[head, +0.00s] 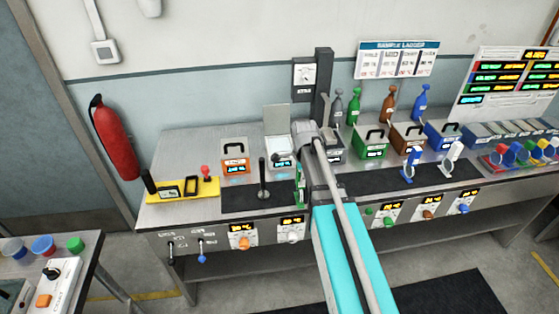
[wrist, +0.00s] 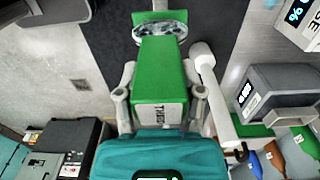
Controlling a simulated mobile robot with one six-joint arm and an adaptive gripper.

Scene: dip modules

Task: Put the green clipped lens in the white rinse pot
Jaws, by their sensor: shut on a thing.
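The green clipped lens (head: 299,192) is upright in my gripper, over the front of the bench in the head view. In the wrist view the green clip (wrist: 162,75) fills the middle, with its clear round lens (wrist: 160,33) at the far end. My gripper (wrist: 162,103) is shut on the clip, one finger on each side. A white pot (head: 281,156) with a blue display stands on the bench, behind and left of the clip in the head view. A pale panel stands up behind it. My arm hides part of the bench.
An orange-fronted pot (head: 235,163) stands left of the white one. Green (head: 371,149), brown and blue pots stand to the right. A dark upright post (head: 263,178) is left of my gripper. A yellow tray (head: 182,195) lies at the bench's left end.

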